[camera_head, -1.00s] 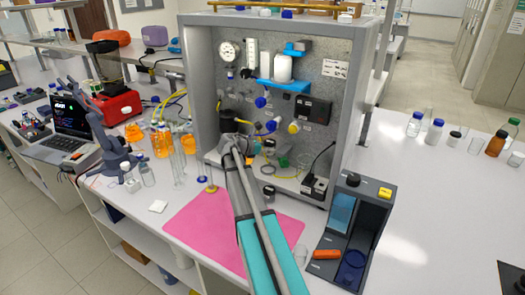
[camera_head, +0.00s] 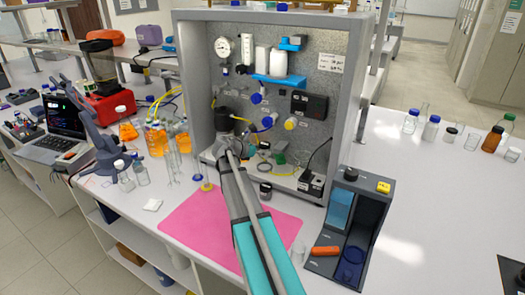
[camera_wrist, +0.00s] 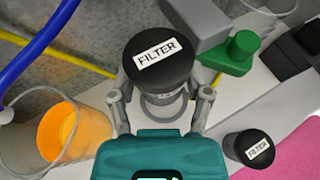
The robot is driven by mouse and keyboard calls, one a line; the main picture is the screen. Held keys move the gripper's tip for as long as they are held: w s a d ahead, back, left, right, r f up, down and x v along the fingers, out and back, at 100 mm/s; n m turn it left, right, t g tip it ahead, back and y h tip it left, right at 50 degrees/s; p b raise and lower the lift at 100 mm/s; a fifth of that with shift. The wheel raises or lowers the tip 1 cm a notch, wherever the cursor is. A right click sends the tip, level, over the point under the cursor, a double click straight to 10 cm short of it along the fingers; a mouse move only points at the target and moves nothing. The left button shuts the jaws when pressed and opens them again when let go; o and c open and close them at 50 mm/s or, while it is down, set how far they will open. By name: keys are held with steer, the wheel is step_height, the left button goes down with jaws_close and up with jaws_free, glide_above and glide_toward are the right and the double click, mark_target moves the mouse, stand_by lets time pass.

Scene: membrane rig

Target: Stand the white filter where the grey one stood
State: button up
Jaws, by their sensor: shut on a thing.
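My gripper (camera_wrist: 161,98) is shut on a filter (camera_wrist: 165,99) whose pale ring and part of a label show between the fingers. Its body is mostly hidden, so I cannot tell its colour for sure. A large black cylinder labelled FILTER (camera_wrist: 158,58) sits just above and beyond it; it also shows inside the rig in the head view (camera_head: 227,121). In the head view my gripper (camera_head: 224,149) is low inside the rig, at its left side. A second filter with a black labelled top (camera_wrist: 250,147) stands apart at right; in the head view it (camera_head: 265,191) is near the pink mat.
The grey rig frame (camera_head: 356,90) encloses the work area. A pink mat (camera_head: 185,225) lies in front, mostly bare. A dark open bin (camera_head: 372,225) stands at right. An orange-filled beaker (camera_wrist: 68,130) is left of my gripper, and a green part (camera_wrist: 240,48) is beyond it.

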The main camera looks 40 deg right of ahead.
mark_target(263, 169)
steer(key=shift+f+b, duration=2.4)
steer(key=shift+f, duration=0.25)
steer(key=shift+f, duration=0.2)
steer(key=o, duration=1.2)
steer(key=shift+s+r, duration=0.1)
steer(key=shift+r, duration=0.05)
